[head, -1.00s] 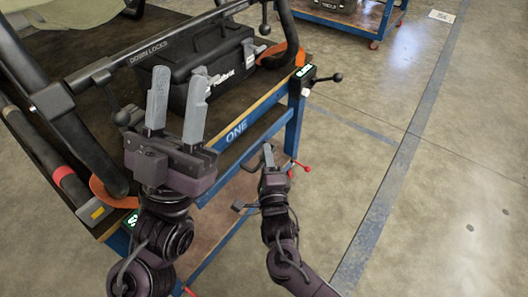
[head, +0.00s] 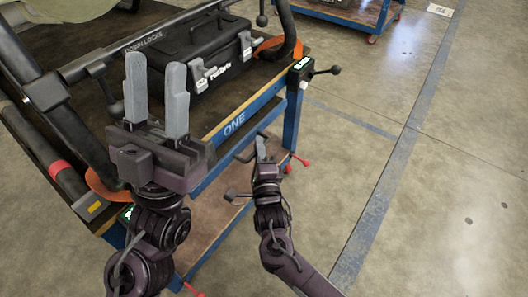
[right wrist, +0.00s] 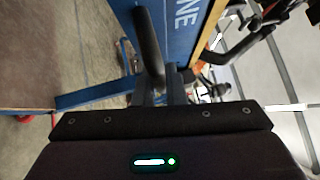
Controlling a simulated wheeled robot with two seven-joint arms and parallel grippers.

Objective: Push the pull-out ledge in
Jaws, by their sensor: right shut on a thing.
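A blue cart front marked ONE (head: 234,124) runs along the near side of the cart, under a strip of pale wood. A dark bar handle (head: 246,153) stands out below it; the handle also shows in the right wrist view (right wrist: 149,45). I cannot tell how far the pull-out ledge sticks out. My right gripper (head: 261,149) is at this handle, shut on it; its fingers partly hide the grip. My left gripper (head: 157,95) is open and empty, pointing up in front of the cart top.
A black case (head: 205,50) and dark tubular frame parts lie on the cart top. A lever with a knob (head: 325,71) sticks out at the cart corner. A lower shelf (head: 215,212) and red-tipped levers (head: 300,161) are below. The floor at the right is clear.

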